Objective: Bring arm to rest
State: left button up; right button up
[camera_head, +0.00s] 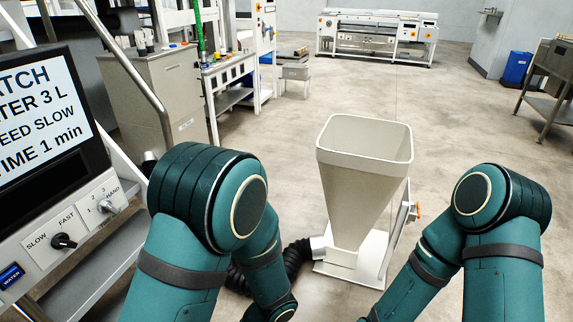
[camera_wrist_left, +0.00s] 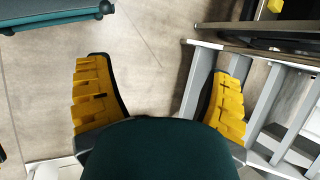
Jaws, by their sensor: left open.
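My left arm (camera_head: 207,215) and my right arm (camera_head: 490,225) both hang down with bent elbows in the head view. Neither gripper shows in the head view; both are below the picture edge. In the left wrist view my left gripper (camera_wrist_left: 158,98) has its two yellow-padded fingers spread wide. Nothing is between them; grey floor shows there. The right gripper is in neither view.
A beige hopper (camera_head: 365,180) stands on the floor between my arms, a black hose at its base. A control panel (camera_head: 55,160) with a screen and knobs is close on the left. In the wrist view a metal frame (camera_wrist_left: 285,95) is beside the right finger. Floor beyond the hopper is clear.

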pick_arm(q)
jog(key=s+d+f+n+h, duration=0.1)
jog(key=s+d+f+h, duration=0.15)
jog(key=f+h, duration=0.35)
jog(key=w+n+t+h, duration=0.2)
jog(key=w+t, duration=0.1)
jog(key=w+a+n+t+h, duration=0.1)
jog(key=w+h, duration=0.1)
jog(key=shift+f+t, duration=0.4)
